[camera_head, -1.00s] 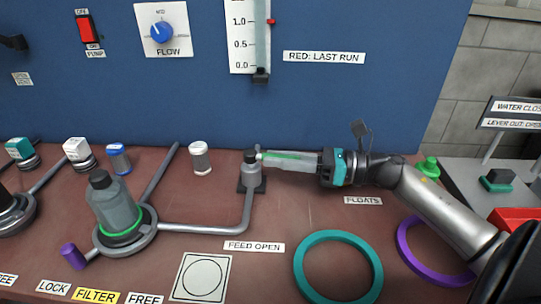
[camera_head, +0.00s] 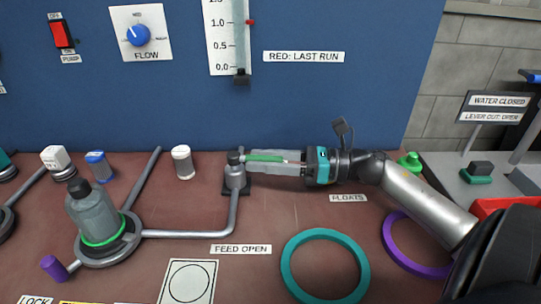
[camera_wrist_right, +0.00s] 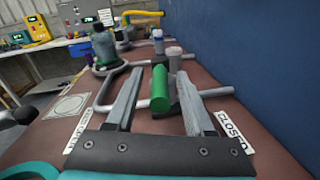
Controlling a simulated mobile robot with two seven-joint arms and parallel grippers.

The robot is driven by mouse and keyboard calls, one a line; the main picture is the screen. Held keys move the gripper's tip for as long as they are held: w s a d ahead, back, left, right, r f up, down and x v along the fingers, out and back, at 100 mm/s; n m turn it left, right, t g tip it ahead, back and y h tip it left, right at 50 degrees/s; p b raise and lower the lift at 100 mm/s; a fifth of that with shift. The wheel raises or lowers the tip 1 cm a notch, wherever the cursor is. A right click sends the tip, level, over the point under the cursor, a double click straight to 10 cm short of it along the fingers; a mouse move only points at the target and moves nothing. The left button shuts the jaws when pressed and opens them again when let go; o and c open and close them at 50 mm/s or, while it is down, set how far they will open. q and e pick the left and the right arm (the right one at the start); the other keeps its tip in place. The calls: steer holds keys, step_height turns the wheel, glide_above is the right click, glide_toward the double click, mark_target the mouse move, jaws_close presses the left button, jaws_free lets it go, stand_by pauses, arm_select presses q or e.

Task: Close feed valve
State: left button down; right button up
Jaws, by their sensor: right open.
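The feed valve is a grey post (camera_head: 235,177) with a dark cap, standing on a pipe that bends toward the front. Its green lever (camera_head: 264,157) points to the right from the cap. My right gripper (camera_head: 250,161) comes in from the right with its fingers along both sides of the lever. In the right wrist view the green lever (camera_wrist_right: 160,88) lies between the two fingers, with gaps on both sides. The jaws are open. A FEED OPEN label (camera_head: 241,249) is in front of the valve. A CLOSED label (camera_wrist_right: 231,130) shows near the blue wall in the wrist view. My left gripper is not seen.
A grey filter canister (camera_head: 95,216) with a green ring stands left of the valve. A white-capped cylinder (camera_head: 183,162) stands close behind it to the left. A teal ring (camera_head: 350,253) and a purple ring (camera_head: 398,256) lie in front of my right arm. The blue panel (camera_head: 310,100) rises behind.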

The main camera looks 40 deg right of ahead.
steer(key=shift+d, duration=0.1)
steer(key=shift+s+d, duration=0.2)
steer(key=shift+s, duration=0.05)
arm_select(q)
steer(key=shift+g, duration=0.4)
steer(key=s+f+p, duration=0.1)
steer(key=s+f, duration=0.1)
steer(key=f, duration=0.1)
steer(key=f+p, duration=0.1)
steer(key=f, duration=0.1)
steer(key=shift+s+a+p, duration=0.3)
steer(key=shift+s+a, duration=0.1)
arm_select(e)
steer(key=v, duration=1.4)
steer(key=shift+s+d, duration=0.15)
steer(key=shift+s, duration=0.05)
steer(key=shift+c, duration=0.2)
